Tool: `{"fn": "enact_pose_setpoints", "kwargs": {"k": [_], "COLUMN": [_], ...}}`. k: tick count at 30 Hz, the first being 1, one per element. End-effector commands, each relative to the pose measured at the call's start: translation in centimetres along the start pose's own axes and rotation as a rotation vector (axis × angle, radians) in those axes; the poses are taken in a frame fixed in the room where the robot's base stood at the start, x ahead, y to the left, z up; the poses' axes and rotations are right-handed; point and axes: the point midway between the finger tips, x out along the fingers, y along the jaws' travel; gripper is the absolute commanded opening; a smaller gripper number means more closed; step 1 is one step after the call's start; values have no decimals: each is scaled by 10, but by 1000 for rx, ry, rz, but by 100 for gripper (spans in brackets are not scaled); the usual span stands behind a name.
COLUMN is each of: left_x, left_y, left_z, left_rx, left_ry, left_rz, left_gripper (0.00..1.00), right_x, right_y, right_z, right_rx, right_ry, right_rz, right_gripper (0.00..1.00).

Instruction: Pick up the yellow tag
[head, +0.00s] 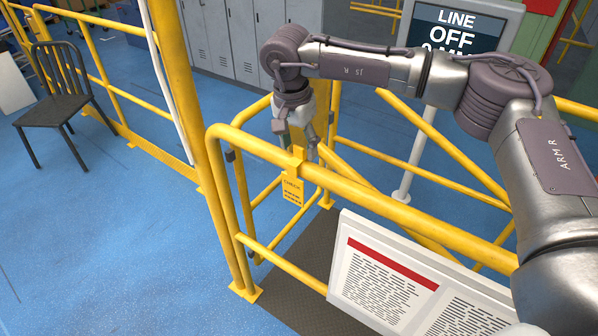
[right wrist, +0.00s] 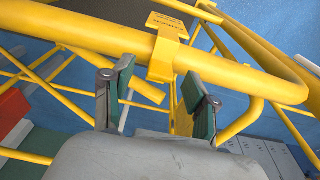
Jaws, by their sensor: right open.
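The yellow tag (head: 292,190) hangs from the yellow top rail by a hooked clip, with dark print on its face. In the right wrist view its printed plate (right wrist: 166,24) is beyond the rail, and its clip (right wrist: 162,62) lies over the rail. My right gripper (head: 297,140) is on the far side of the rail, close to the tag, and points down. In the right wrist view my right gripper (right wrist: 158,90) is open and empty, with the clip showing between and beyond its green-padded fingers. My left gripper is not in view.
A yellow post (head: 190,120) stands left of the tag. A black chair (head: 58,95), grey lockers (head: 235,35) and a screen (head: 455,28) stand farther back. Blue floor is clear at left.

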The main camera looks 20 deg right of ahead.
Motion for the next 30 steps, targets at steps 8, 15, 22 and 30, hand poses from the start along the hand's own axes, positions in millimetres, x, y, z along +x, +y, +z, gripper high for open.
{"fn": "enact_pose_setpoints", "kwargs": {"k": [8,15,22,30], "left_x": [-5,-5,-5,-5], "left_y": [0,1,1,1], "left_z": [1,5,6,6], "left_rx": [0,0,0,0], "left_ry": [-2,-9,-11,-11], "left_rz": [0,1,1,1], "left_gripper": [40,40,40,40], "right_x": [16,16,16,15], "right_y": [0,0,0,0], "right_z": [0,0,0,0], "right_rx": [2,2,2,2], "right_ry": [0,0,0,1], "right_rz": [-1,-1,-1,-2], "right_gripper": [58,38,0,0]}}
